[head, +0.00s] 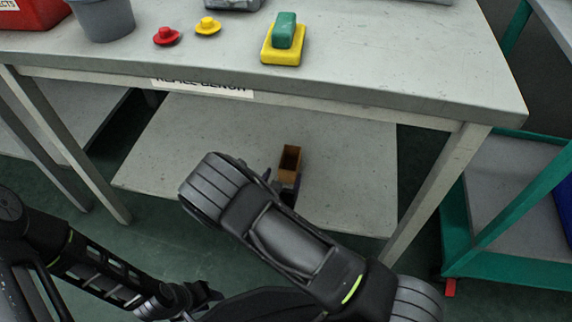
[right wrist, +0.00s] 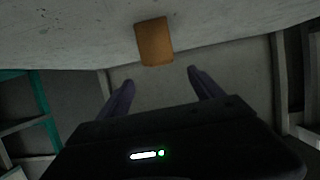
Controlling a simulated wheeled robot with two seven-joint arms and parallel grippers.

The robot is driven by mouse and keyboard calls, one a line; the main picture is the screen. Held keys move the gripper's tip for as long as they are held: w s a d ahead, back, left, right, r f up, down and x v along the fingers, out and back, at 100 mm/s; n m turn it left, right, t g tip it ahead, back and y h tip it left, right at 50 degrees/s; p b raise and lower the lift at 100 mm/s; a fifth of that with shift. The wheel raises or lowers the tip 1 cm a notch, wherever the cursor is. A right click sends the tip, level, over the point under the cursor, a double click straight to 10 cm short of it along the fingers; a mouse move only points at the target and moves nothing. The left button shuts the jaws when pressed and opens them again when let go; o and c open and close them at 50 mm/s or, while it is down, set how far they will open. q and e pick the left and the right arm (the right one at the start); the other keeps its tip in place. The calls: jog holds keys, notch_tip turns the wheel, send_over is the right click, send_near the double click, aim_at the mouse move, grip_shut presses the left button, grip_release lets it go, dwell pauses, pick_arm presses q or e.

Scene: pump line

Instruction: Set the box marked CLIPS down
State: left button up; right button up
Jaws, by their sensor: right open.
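A small brown open-topped box (head: 289,163) stands upright on the lower shelf of the bench, beyond my right gripper. No CLIPS marking is readable on it. In the right wrist view the box (right wrist: 154,42) lies just ahead of the fingertips, apart from them. My right gripper (right wrist: 162,85) is open, with nothing between its fingers. In the head view my right gripper (head: 282,187) is mostly hidden behind my own forearm. My left gripper (head: 203,297) is low at the left, partly hidden, and its fingers cannot be made out.
The lower shelf (head: 200,140) is otherwise bare where it shows. The bench top (head: 380,65) above carries a grey bucket (head: 103,18), red (head: 166,36) and yellow (head: 208,26) knobs, and a green-and-yellow block (head: 284,40). Bench legs flank the shelf; a green cart (head: 510,265) stands right.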

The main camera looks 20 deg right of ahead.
jog(key=v, duration=0.3)
jog(key=shift+s+a+r+p, duration=0.15)
jog(key=shift+s+p, duration=0.1)
jog(key=shift+p, duration=0.05)
